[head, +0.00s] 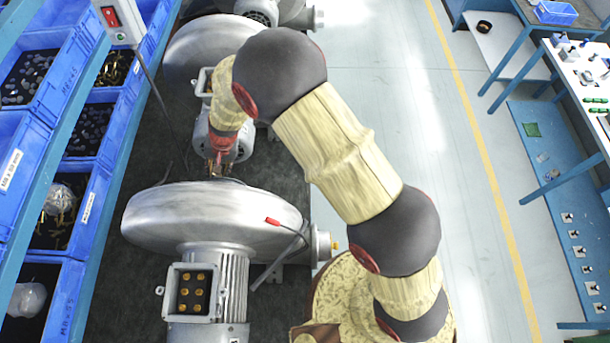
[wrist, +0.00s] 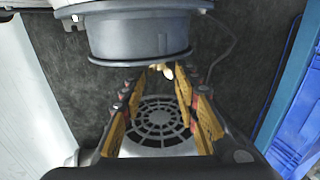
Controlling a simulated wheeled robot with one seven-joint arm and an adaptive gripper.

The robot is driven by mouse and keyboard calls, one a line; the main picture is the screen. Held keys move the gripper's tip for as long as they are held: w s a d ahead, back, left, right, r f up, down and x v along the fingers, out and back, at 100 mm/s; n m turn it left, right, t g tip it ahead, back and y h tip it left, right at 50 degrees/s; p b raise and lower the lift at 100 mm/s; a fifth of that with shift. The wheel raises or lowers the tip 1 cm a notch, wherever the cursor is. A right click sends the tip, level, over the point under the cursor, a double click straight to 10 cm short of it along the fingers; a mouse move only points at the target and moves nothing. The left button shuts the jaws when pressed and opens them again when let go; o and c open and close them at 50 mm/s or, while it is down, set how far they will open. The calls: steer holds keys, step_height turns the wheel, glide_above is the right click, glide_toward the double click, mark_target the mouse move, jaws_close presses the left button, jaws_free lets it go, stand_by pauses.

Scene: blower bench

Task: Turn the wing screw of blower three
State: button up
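Several silver blowers stand in a row in the head view: a near one (head: 215,220), a middle one (head: 185,50) and part of a far one (head: 250,10). No number shows on them, so I cannot tell which is three. My gripper (head: 220,170) points down beside the middle blower's motor, behind the near blower's housing. In the wrist view its fingers (wrist: 162,75) are apart. A small pale brass piece (wrist: 167,72), possibly a wing screw, shows between the fingertips, just below a round grey flange (wrist: 138,38). I cannot tell whether the fingers touch it.
A round motor grille (wrist: 157,122) lies below the fingers. Blue bins (head: 75,205) of small parts line the left. A switch box (head: 118,18) with a cable hangs there. A brass piece (head: 335,245) sits on the near blower's outlet.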

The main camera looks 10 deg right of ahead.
steer(key=shift+d+f+y+b, duration=0.2)
steer(key=shift+y+b, duration=0.4)
steer(key=shift+b, duration=0.2)
